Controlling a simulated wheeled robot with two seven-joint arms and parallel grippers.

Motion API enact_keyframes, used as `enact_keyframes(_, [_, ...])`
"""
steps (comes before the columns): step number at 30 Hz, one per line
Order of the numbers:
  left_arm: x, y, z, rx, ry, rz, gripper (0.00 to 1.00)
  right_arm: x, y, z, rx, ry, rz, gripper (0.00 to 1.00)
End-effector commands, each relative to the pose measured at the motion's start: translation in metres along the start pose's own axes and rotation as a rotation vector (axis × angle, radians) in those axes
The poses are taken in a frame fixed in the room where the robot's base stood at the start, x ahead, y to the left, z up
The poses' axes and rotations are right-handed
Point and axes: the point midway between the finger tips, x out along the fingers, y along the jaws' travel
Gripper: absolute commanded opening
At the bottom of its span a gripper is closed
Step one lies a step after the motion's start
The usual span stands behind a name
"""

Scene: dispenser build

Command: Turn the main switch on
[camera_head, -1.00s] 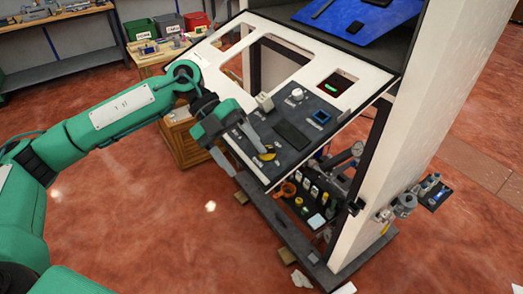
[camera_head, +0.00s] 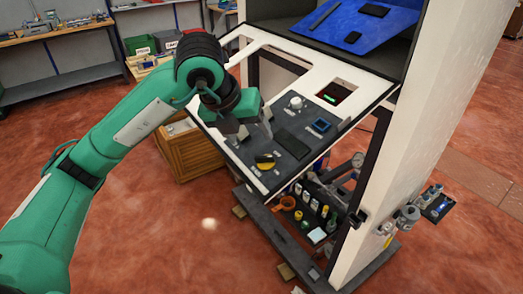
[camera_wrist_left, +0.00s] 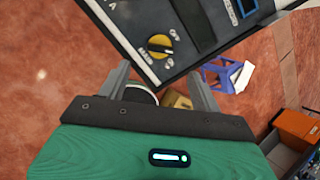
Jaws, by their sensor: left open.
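A yellow and black rotary switch (camera_head: 265,161) sits near the lower edge of the dark control panel (camera_head: 292,146). I take it for the main switch; its label is too small to read. In the left wrist view the switch (camera_wrist_left: 159,45) shows ahead of and between my open fingers, with its pointer lying roughly sideways. My left gripper (camera_head: 250,132) is open and empty, above the panel behind the switch, and apart from the switch. The fingers also show in the left wrist view (camera_wrist_left: 157,78). My right gripper is not in view.
A white knob (camera_head: 296,102) and a blue-framed square part (camera_head: 322,125) stand on the panel. A white cabinet post (camera_head: 420,120) rises at the right. A wooden crate (camera_head: 190,155) stands behind my left arm. Valves and gauges sit below the panel.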

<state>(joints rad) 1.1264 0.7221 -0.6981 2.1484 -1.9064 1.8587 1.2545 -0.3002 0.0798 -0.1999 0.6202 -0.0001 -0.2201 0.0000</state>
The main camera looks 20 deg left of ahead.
Motion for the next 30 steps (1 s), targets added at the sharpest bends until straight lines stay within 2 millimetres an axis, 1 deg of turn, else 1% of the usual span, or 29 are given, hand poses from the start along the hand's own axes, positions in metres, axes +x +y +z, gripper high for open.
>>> enact_keyframes(1, [0.009,0.0,-0.001,0.0,0.006,0.001,0.65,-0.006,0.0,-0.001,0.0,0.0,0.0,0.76])
enact_keyframes(9, [0.062,-0.001,-0.001,0.0,0.006,0.001,0.65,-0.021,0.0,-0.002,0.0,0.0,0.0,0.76])
enact_keyframes(13, [0.08,-0.001,0.0,0.0,0.003,0.0,0.65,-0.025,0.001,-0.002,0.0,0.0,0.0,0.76])
enact_keyframes(18, [0.091,0.0,0.0,0.0,0.001,0.0,0.65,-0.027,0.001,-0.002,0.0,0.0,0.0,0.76])
enact_keyframes(26, [0.093,0.0,0.0,0.001,0.0,-0.001,0.65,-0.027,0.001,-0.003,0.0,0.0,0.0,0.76])
enact_keyframes(27, [0.093,0.0,0.0,0.001,0.0,-0.001,0.62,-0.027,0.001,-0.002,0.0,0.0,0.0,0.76])
enact_keyframes(29, [0.093,0.0,0.0,0.001,0.0,0.0,0.5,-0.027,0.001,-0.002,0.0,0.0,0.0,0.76])
enact_keyframes(30, [0.093,0.0,0.0,0.001,0.0,-0.001,0.42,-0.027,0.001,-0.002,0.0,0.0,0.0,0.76])
